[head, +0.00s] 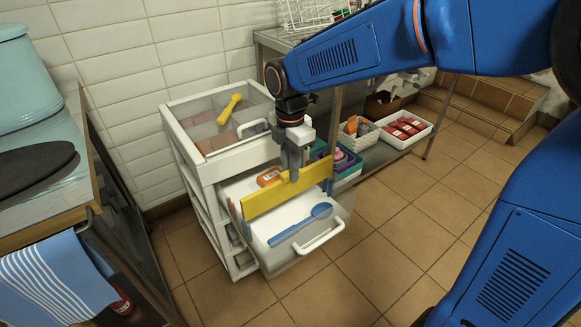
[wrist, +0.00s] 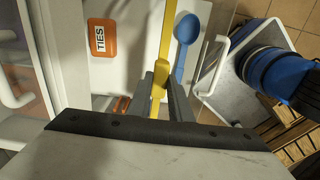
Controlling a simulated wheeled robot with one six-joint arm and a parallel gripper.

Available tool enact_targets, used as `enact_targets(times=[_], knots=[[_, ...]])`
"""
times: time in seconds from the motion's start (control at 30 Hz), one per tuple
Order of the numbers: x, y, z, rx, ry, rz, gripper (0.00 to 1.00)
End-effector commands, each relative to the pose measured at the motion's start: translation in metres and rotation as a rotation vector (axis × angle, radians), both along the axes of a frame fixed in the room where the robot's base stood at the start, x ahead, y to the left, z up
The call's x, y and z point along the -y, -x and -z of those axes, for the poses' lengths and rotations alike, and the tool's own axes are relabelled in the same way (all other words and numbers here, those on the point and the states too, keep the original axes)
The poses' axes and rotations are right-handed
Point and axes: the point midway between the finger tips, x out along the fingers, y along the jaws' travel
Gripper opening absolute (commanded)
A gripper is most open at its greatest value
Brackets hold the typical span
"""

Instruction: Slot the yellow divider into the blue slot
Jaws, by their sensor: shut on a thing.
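The yellow divider (head: 285,191) is a long flat strip, held on edge across the open drawer (head: 262,238) of the white drawer unit. My gripper (head: 292,172) is shut on it from above, near its middle. In the wrist view the divider (wrist: 168,40) runs up from between my fingers (wrist: 160,95). An orange box marked TIES (wrist: 103,38) lies in the drawer on one side of the divider, and a blue spoon (wrist: 185,45) on the other. I cannot clearly make out the blue slot, nor whether the divider's lower edge touches the drawer.
The drawer's front handle (head: 319,236) sticks out toward the floor. Bins and a white tray (head: 405,132) stand on a low shelf at the right. A counter with a striped towel (head: 55,281) is at the left.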

Motion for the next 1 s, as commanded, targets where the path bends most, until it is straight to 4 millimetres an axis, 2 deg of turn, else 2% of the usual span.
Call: enact_targets(times=[1.0], knots=[[0.0, 0.0, 0.016, 0.0, 0.0, 0.0, 0.0]])
